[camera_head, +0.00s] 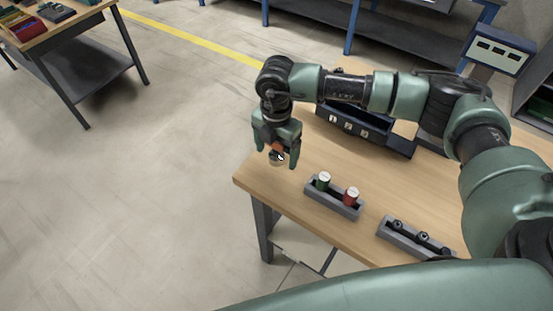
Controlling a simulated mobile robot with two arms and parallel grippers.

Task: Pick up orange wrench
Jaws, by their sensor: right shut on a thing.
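My right gripper (279,160) is at the far left part of the wooden table, pointing down. It is shut on a small orange piece (277,147) with a greyish end showing between the fingers. This looks like the orange wrench seen nearly end-on; the fingers and gripper body hide most of it. Whether it touches the tabletop cannot be told. My left gripper is not in view.
On the table (258,186), a grey holder (347,210) carries a green cylinder (322,181) and a red cylinder (351,196). Another grey holder (388,229) holds dark knobbed parts. A dark blue numbered unit (380,137) stands behind, partly under my right arm.

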